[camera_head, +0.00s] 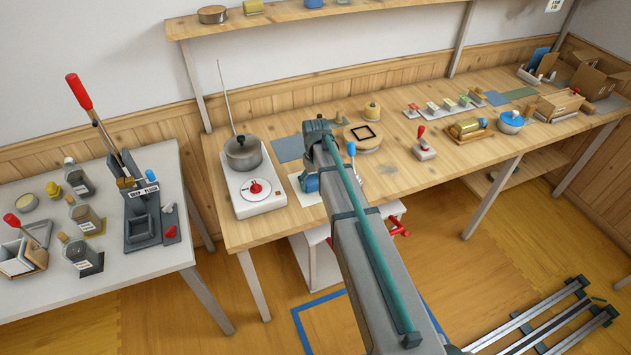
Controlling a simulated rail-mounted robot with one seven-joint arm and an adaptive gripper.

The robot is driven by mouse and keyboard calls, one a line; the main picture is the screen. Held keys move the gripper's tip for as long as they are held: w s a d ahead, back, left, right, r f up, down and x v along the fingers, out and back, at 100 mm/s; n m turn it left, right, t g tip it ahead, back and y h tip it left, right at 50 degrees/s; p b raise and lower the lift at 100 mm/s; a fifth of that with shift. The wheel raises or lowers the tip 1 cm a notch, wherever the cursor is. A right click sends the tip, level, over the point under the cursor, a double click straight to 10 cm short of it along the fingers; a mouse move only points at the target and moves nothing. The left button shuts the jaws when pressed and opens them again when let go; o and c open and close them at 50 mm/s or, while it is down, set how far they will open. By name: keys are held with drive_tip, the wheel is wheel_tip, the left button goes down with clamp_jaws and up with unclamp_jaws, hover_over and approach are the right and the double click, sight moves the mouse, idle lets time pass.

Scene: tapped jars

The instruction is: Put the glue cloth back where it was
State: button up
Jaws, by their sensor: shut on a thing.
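My arm reaches up from the bottom of the picture over the front of the wooden bench (240,187), and its links block the view behind them. My gripper cannot be made out, so neither its jaws nor anything in them shows. I cannot pick out the glue cloth for certain. A flat grey-blue sheet (288,149) lies on the bench right of the hotplate (258,199).
A grey pot (242,154) stands on the hotplate. A round wooden board (363,137), a red-handled stamp (423,146) and a blue-lidded jar (511,121) stand to the right. Bottles and a lever press (142,220) crowd the left table. Bare bench lies around the stamp.

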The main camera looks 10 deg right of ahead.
sight(316, 180)
drive_tip(key=o, duration=0.9)
drive_tip(key=shift+f, duration=0.1)
drive_tip(key=shift+c, duration=0.2)
wheel_tip(316, 180, up, 12)
drive_tip(key=b, duration=0.3)
drive_tip(key=shift+r, duration=0.2)
